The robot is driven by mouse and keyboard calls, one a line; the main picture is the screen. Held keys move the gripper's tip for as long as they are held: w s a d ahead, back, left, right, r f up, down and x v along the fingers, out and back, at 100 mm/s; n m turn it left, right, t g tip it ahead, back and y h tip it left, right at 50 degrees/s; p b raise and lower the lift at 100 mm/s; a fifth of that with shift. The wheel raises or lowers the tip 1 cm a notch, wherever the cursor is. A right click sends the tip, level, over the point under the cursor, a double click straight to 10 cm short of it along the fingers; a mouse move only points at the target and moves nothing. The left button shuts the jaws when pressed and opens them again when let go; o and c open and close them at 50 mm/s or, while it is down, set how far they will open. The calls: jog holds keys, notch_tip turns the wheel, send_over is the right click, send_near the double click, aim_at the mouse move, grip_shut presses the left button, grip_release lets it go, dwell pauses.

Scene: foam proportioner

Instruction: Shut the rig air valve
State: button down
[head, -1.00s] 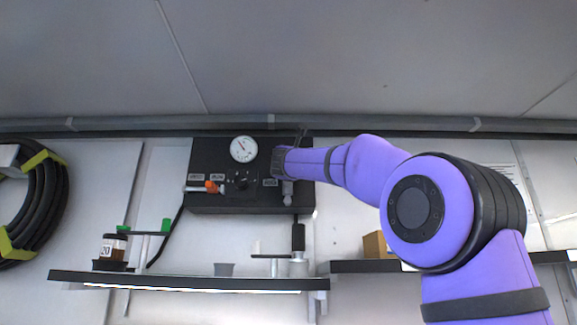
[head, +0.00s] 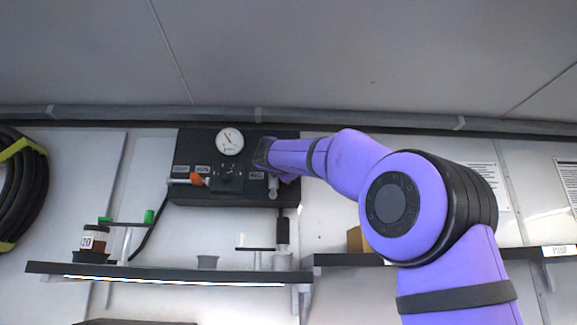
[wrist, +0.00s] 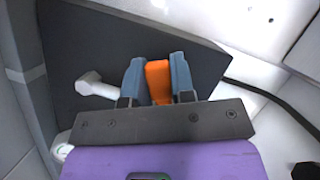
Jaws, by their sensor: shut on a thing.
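In the wrist view my gripper (wrist: 157,62) has its two blue-grey fingers closed on either side of an orange lever (wrist: 158,84) in front of a black panel (wrist: 165,35). In the head view my gripper (head: 263,154) is at the right part of the black panel (head: 235,196), and my wrist hides the lever it holds. A pale fitting (head: 273,187) shows just below it. The panel labels are too small to read surely.
A round white gauge (head: 230,142) is at the panel's top. Below, a shelf (head: 150,274) carries a brown jar (head: 94,238) and a grey cup (head: 207,262). A black hose coil (head: 30,190) hangs at far left. A black hose runs down from the panel.

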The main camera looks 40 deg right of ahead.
jog(key=f+m, duration=0.1)
jog(key=m+g, duration=0.1)
jog(key=m, duration=0.1)
jog(key=shift+s+d+f+y, duration=0.2)
jog(key=shift+f+y, duration=0.1)
jog(key=shift+f, duration=0.1)
jog(key=shift+f+m+g+y, duration=0.3)
jog(key=shift+f+m+g, duration=0.25)
jog(key=shift+m, duration=0.75)
jog(key=shift+f, duration=0.1)
jog(key=c, duration=1)
grip_release()
jog(key=shift+o, duration=0.2)
jog(key=v, duration=1)
jog(key=shift+s+a, duration=0.25)
jog(key=shift+s, duration=0.05)
jog(key=shift+f, duration=0.1)
